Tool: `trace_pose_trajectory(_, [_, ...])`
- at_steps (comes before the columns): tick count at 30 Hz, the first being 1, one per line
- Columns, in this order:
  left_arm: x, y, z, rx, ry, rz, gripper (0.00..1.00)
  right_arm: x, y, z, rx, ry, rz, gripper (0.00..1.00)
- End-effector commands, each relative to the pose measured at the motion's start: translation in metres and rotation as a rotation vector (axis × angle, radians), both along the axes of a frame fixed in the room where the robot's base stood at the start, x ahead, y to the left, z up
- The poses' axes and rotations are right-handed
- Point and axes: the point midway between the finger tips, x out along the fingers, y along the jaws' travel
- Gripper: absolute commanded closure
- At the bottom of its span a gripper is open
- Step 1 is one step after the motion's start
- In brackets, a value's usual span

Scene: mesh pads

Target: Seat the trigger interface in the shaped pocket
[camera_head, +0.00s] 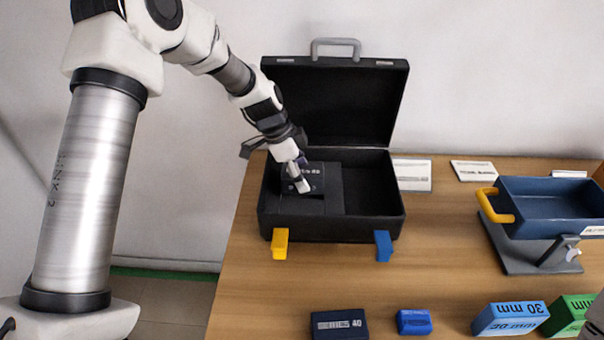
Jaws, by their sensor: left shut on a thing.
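The open black case (375,230) stands on the wooden table, with its lid leaning up at the back. My left gripper (300,184) reaches down into the left part of the case and is shut on a dark navy box (315,176) with white lettering, which I take to be the trigger interface. The box is inside the case outline, above or in the left side of the dark insert (332,203). The gripper covers part of it, and I cannot tell whether it is seated in a pocket. My right gripper is not in view.
A yellow latch (280,243) and a blue latch (383,246) hang on the case front. A dark "SERIES 40" box (339,325), a small blue block (414,322) and blue and green boxes lie in front. A blue tray (550,208) stands on the right.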

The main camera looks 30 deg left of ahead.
Motion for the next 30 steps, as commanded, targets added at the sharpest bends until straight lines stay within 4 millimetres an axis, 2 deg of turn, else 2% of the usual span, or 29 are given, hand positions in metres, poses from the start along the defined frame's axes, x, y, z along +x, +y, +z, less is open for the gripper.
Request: trace_pose_trajectory(30, [0.000,0.000,-0.026,0.000,0.000,0.000,0.98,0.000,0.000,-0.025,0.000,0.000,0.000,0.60])
